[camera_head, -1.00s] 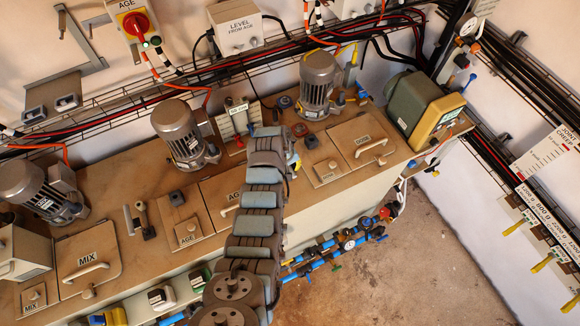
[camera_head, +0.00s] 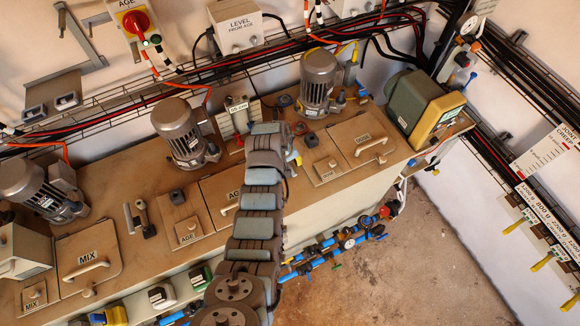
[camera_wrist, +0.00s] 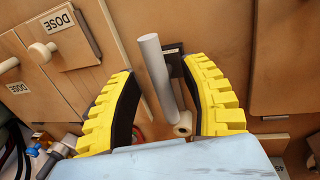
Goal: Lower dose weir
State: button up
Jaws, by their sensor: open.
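In the wrist view, a grey cylindrical handle (camera_wrist: 158,72), likely the dose weir's, stands beside a dark block (camera_wrist: 174,62). A pale brass-coloured round piece (camera_wrist: 183,127) is near its lower end. My gripper (camera_wrist: 163,70), with yellow ribbed fingers and black pads, is open, one finger on each side of the handle. I cannot tell whether the pads touch it. DOSE labels (camera_wrist: 58,20) are on brown lids to the left. In the head view, my arm hides this handle and the fingers; the DOSE lid (camera_head: 362,139) is right of the arm.
A motor (camera_head: 318,82) stands behind the DOSE lid, and a green-yellow unit (camera_head: 418,105) is at the tank's right end. A similar grey-handled fitting (camera_head: 140,220) is left of the AGE lid. Blue pipes (camera_head: 330,248) run along the tank's front. The floor at right is clear.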

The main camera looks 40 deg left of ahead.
notch_tip(320, 180, up, 10)
jog(key=s, duration=0.1)
jog(key=shift+s+a, duration=0.35)
jog(key=shift+s, duration=0.05)
jog(key=shift+w, duration=0.1)
dwell(0.6)
